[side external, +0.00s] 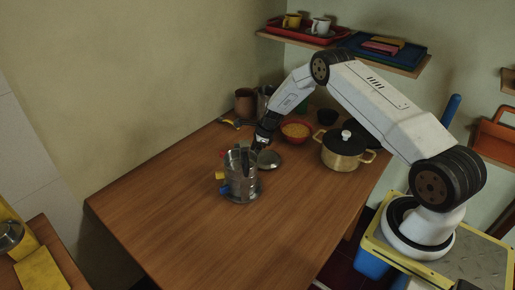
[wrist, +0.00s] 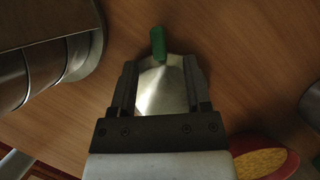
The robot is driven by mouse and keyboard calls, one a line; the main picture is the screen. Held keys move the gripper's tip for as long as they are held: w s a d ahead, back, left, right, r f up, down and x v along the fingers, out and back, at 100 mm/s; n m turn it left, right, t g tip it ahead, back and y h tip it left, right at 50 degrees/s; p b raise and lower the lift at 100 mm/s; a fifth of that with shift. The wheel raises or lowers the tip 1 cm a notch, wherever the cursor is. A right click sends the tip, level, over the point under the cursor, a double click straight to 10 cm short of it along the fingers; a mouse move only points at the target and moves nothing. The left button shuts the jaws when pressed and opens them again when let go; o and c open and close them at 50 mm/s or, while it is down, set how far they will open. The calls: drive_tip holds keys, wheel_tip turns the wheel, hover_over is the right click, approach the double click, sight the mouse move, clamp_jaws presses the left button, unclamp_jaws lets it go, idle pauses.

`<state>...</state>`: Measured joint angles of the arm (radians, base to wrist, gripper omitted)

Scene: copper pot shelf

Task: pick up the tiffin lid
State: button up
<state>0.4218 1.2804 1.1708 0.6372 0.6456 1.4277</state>
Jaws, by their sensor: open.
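The tiffin lid (side external: 269,159) is a small round metal disc lying on the table, just right of the steel tiffin. My gripper (side external: 260,145) is low beside it, pointing down. In the wrist view my gripper (wrist: 160,88) is open. A shiny metal surface, which looks like the lid (wrist: 160,92), shows between its fingers, with a green piece (wrist: 158,42) at its far edge. The fingers and gripper body hide part of it. I cannot tell whether the fingers touch it.
The steel tiffin (side external: 241,178) stands close on the left; its curved metal sides fill the wrist view's left (wrist: 82,50). A red bowl of yellow food (side external: 296,130) and a brass pot with a black lid (side external: 345,152) stand to the right. The front table is clear.

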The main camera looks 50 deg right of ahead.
drive_tip(key=shift+x, duration=1.65)
clamp_jaws()
